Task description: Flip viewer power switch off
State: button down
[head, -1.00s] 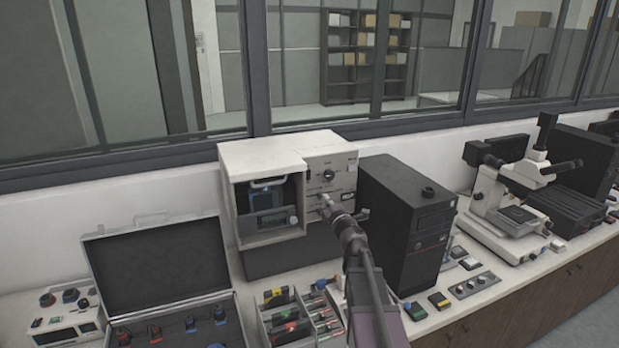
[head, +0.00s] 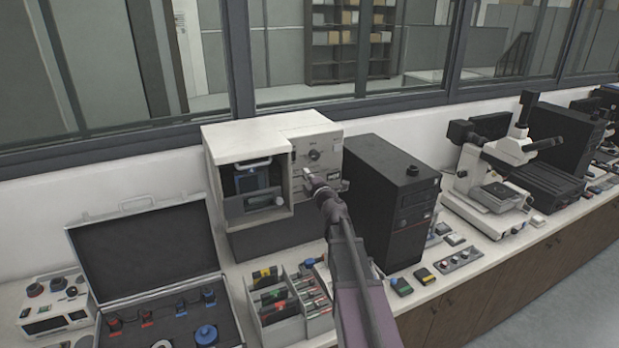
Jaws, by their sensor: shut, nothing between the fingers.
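The white viewer (head: 262,135) stands on the bench, with an open bay on its left and a control panel (head: 325,145) on its right. A dark round knob (head: 314,154) shows high on the panel. My gripper (head: 308,176) is shut and empty. Its tip is at the lower left part of the panel, below the knob. I cannot tell whether it touches the panel. The power switch cannot be made out clearly, and my gripper and arm cover part of the lower panel.
A black computer tower (head: 395,205) stands close to the right of the viewer and my arm. An open case (head: 150,265) and a divided tray (head: 290,305) lie in front. A microscope (head: 495,165) stands farther right. A window frame runs behind.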

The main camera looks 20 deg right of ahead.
aim_at(294, 157)
jog(key=w, duration=0.3)
jog(key=w+r, duration=0.1)
jog(key=w, duration=0.3)
jog(key=w+p, duration=0.1)
jog(key=w, duration=0.2)
jog(key=shift+w+a+r, duration=0.15)
jog(key=shift+w+a, duration=0.05)
jog(key=shift+w+r, duration=0.1)
jog(key=shift+w, duration=0.1)
jog(key=shift+s, duration=0.1)
jog(key=shift+s, duration=0.6)
jog(key=s+r+p, duration=0.1)
jog(key=s+p, duration=0.1)
jog(key=s, duration=1)
jog(key=shift+s+d+r, duration=0.25)
jog(key=shift+s+r, duration=0.05)
jog(key=shift+r, duration=0.1)
